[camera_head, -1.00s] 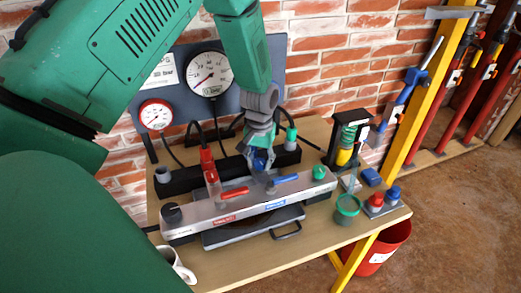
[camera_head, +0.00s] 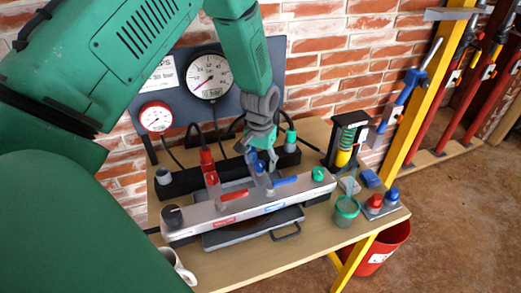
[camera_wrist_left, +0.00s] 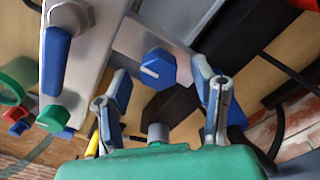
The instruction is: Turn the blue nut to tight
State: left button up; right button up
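The blue nut (camera_wrist_left: 157,68) shows in the left wrist view, a faceted blue cap with a pale line on its face, on a light metal block. In the head view it is mostly hidden behind my left gripper (camera_head: 262,160). My left gripper is open, with one finger on each side of the nut in the wrist view and visible gaps between. The nut looks just beyond or between the fingertips; I cannot tell the exact depth. My right gripper is not in view.
A grey manifold (camera_head: 248,204) carries a red lever (camera_head: 234,194), a blue lever (camera_head: 285,181) and a green knob (camera_head: 318,174). Two gauges, a white one (camera_head: 209,76) and a red-rimmed one (camera_head: 155,118), stand behind. A green cup (camera_head: 346,210) is at right.

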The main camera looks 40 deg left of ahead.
aim_at(260, 162)
pick_arm(q)
jog(key=shift+s, duration=0.1)
notch_tip(260, 162, up, 12)
dwell(0.5)
jog(key=shift+f, duration=0.2)
dwell(0.3)
